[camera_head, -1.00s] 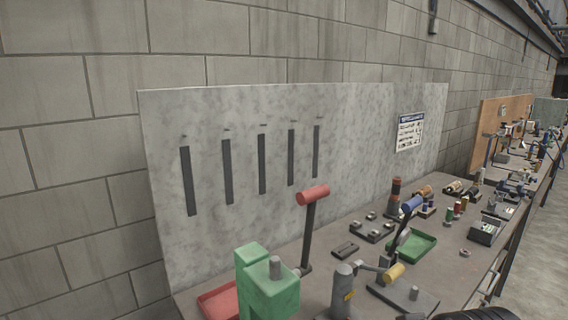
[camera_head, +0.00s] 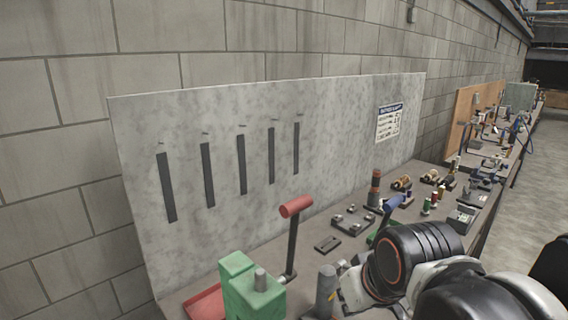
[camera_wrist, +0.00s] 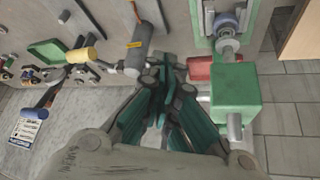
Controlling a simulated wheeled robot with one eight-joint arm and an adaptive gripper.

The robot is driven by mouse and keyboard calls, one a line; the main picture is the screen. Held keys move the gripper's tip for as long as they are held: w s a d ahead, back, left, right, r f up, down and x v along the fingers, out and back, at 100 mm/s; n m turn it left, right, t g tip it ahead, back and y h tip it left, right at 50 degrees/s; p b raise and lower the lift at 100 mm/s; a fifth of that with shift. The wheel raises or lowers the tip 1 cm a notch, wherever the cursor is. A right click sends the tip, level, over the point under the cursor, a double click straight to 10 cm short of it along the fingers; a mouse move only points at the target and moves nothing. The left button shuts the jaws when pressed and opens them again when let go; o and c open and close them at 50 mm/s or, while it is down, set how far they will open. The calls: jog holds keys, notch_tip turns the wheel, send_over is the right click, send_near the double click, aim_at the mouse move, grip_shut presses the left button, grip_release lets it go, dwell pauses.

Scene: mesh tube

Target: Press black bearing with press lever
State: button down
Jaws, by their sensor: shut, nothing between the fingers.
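The green press (camera_head: 252,290) stands at the bottom of the head view, with its press lever (camera_head: 293,240) rising behind it to a red handle (camera_head: 296,206). In the wrist view the green press (camera_wrist: 236,100) is right of my gripper (camera_wrist: 170,85). My gripper is shut and empty, pointing toward the bench, apart from the press body. A round bluish-grey part (camera_wrist: 226,25) sits at the press's green base; I cannot tell whether it is the bearing. No clearly black bearing shows. I cannot make out the red handle in the wrist view.
A grey post (camera_head: 326,288) stands right of the press. A red tray (camera_head: 206,304) lies beside the press. A blue-handled tool (camera_head: 393,204) and several small parts lie farther along the bench. A grey panel (camera_head: 340,140) backs the bench.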

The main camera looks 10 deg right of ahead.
jog(key=w+a+r+n+g+p, duration=0.1)
jog(key=w+a+r+n+p, duration=0.1)
jog(key=w+r+p, duration=0.4)
jog(key=w+a+r+n+g+p, duration=0.1)
jog(key=w+a+r+g+p, duration=0.1)
jog(key=w+a+r+p, duration=0.3)
jog(key=w+a+r+n+g+p, duration=0.1)
jog(key=w+r+p, duration=0.5)
jog(key=r+p, duration=0.6)
notch_tip(320, 180, up, 5)
jog(key=a+n, duration=0.1)
jog(key=a, duration=0.1)
jog(key=shift+w+a+r+n+g+y+p, duration=0.2)
jog(key=shift+w+a+n+g+y+p, duration=0.1)
jog(key=shift+a+y+p, duration=0.1)
jog(key=shift+d, duration=0.1)
notch_tip(320, 180, down, 12)
jog(key=s+d+p, duration=0.1)
jog(key=shift+s+r, duration=0.2)
jog(key=shift+s, duration=0.1)
jog(key=shift+s+d, duration=0.15)
jog(key=shift+s, duration=0.05)
